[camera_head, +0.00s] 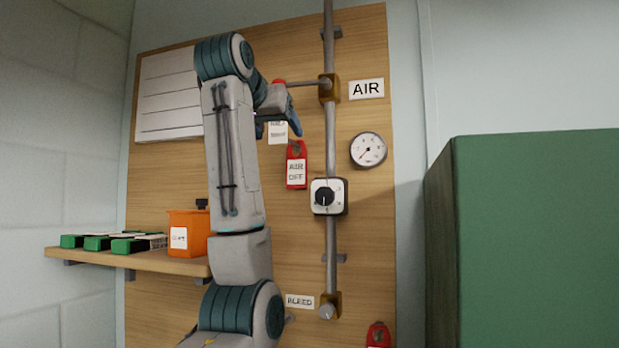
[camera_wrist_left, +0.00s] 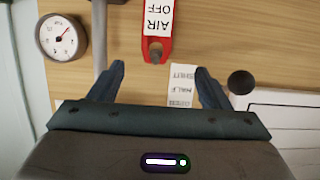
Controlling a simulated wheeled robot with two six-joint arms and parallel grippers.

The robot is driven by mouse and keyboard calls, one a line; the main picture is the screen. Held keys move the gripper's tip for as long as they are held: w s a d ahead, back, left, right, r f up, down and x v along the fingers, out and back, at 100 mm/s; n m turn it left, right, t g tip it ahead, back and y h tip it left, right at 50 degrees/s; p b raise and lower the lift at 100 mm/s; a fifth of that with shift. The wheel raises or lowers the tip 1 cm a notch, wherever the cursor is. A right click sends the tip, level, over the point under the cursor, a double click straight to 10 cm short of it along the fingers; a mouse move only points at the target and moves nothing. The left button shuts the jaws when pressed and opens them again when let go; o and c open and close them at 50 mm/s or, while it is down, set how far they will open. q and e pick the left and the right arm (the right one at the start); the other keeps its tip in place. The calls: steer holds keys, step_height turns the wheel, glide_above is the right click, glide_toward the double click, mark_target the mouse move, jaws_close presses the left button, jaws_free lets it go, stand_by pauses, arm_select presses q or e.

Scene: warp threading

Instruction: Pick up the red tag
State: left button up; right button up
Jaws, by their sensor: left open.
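A red tag lettered AIR OFF (camera_head: 297,168) hangs on the wooden panel, left of the vertical pipe. It shows upside down in the left wrist view (camera_wrist_left: 159,20), at the top middle. My left gripper (camera_head: 277,122) is in front of the panel, above and slightly left of this tag. In the left wrist view its two fingers (camera_wrist_left: 160,72) are spread apart with nothing between them. The tag's end lies beyond the fingertips, in line with the gap. Another red tag (camera_head: 378,337) shows partly at the bottom edge. My right gripper is not in view.
A pipe (camera_head: 331,145) carries a brass valve (camera_head: 328,88) with a lever and a dial switch (camera_head: 328,197). A gauge (camera_head: 368,150) sits to its right. A shelf (camera_head: 150,260) holds an orange bin (camera_head: 188,232) and green trays. A green cabinet (camera_head: 540,240) stands right.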

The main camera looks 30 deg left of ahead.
mark_target(289, 140)
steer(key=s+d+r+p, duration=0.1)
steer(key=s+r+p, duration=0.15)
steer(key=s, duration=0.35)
arm_select(q)
steer(key=p+x, duration=0.1)
steer(key=x, duration=0.1)
steer(key=p+x, duration=0.1)
steer(key=x, duration=0.1)
steer(key=r+p+x, duration=0.1)
steer(key=x, duration=0.1)
steer(key=shift+w+d, duration=0.1)
steer(key=shift+w, duration=0.3)
steer(key=shift+p+x, duration=0.9)
steer(key=shift+x, duration=0.35)
steer(key=shift+w+f, duration=0.2)
steer(key=shift+f, duration=0.15)
steer(key=shift+s, duration=0.1)
steer(key=c, duration=0.9)
steer(key=shift+c, duration=0.8)
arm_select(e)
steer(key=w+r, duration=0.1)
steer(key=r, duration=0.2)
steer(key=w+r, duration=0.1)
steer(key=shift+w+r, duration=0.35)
